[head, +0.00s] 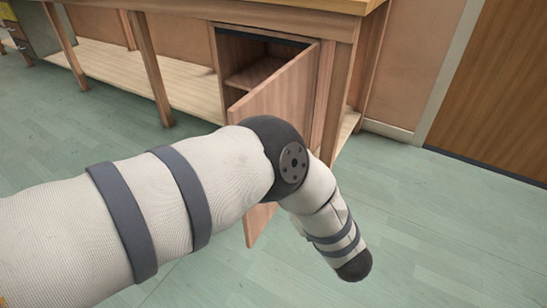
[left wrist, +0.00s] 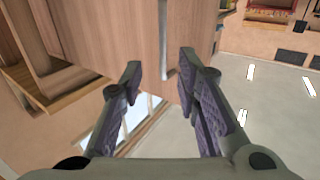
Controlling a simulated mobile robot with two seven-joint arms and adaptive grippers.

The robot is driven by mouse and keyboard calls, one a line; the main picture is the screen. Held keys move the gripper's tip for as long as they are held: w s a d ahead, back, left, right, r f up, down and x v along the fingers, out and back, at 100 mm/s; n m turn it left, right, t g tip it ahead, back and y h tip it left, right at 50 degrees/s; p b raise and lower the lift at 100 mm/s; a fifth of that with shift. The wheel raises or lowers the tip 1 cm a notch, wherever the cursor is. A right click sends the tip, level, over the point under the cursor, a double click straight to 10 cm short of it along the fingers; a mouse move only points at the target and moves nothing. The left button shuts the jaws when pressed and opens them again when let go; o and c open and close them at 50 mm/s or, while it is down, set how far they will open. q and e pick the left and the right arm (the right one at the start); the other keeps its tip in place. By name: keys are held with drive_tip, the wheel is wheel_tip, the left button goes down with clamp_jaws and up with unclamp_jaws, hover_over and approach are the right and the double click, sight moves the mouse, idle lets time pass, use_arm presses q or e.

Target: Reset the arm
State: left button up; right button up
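My left arm (head: 150,205) comes in from the left, bends at a dark joint and points down to the right. Its gripper is hidden in the head view. In the left wrist view my left gripper (left wrist: 160,66) is open, its two fingers apart with nothing between them. Beyond the fingertips is a wooden panel (left wrist: 105,35) with a pale vertical strip that may be a handle (left wrist: 163,40). I cannot tell whether the fingers touch it. My right gripper is in neither view.
A wooden cabinet under the bench (head: 250,8) has its door (head: 285,90) swung open, partly behind my arm. A shelf (head: 255,72) shows inside. Green floor (head: 450,220) is clear at the right, before a brown door (head: 500,100). Ceiling lights (left wrist: 250,72) show in the wrist view.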

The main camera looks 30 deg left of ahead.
use_arm(q)
drive_tip(key=shift+v, duration=1.2)
